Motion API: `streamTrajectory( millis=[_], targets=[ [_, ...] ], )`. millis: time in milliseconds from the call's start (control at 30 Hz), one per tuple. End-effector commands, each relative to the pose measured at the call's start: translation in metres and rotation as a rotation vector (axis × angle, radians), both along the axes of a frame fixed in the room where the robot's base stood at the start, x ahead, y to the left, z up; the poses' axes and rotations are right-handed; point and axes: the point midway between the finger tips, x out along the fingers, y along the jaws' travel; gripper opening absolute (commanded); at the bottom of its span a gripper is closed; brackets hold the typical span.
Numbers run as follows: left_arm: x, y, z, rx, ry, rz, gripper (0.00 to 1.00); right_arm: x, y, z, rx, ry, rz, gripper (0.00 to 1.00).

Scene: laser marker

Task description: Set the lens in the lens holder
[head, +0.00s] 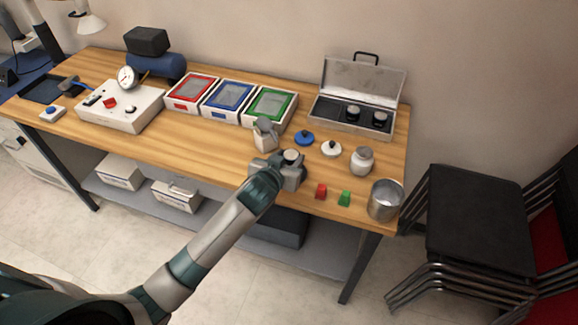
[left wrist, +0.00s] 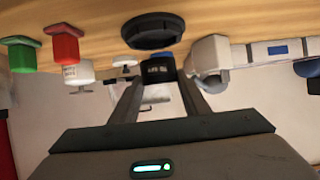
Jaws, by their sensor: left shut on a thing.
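My left gripper (head: 281,165) is over the front part of the bench, right of centre. It is shut on the lens, which shows a pale round top (head: 291,155) in the head view. A dark round ring-shaped piece (left wrist: 152,31), perhaps the lens holder, is at the bench near the lens in that upside-down view. The gripper hides that spot in the head view. I cannot tell whether lens and ring touch.
An open silver case (head: 345,128) with two dark lenses stands at the back right. A grey jug-like object (head: 265,133), blue knob (head: 303,138), white knob (head: 331,148), jar (head: 362,160), red block (head: 321,191), green block (head: 344,198) and metal cup (head: 385,200) surround the gripper.

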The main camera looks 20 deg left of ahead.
Motion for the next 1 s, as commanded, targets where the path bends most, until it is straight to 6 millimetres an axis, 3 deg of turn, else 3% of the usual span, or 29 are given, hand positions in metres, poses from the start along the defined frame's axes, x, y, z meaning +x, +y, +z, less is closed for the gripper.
streamTrajectory(
  millis=[167,467,867,900,967,1000],
  targets=[
    [0.000,0.000,-0.006,0.000,0.001,0.001,0.16,0.000,-0.003,0.004,-0.003,0.000,0.002,0.31],
    [0.000,-0.001,-0.037,0.000,0.000,0.000,0.16,0.000,-0.006,0.014,-0.006,0.000,0.002,0.31],
    [0.000,-0.001,-0.042,-0.001,-0.001,0.000,0.16,0.000,-0.006,0.011,-0.006,0.000,0.002,0.31],
    [0.000,0.000,-0.043,0.000,0.000,0.000,0.44,0.000,-0.006,0.011,-0.006,0.000,0.002,0.31],
    [0.000,0.000,-0.042,0.000,0.000,0.000,0.58,0.000,-0.006,0.012,-0.005,0.000,0.003,0.31],
    [0.000,0.000,-0.042,0.000,0.000,0.000,0.60,0.000,-0.005,0.012,-0.005,0.000,0.003,0.31]
  ],
)
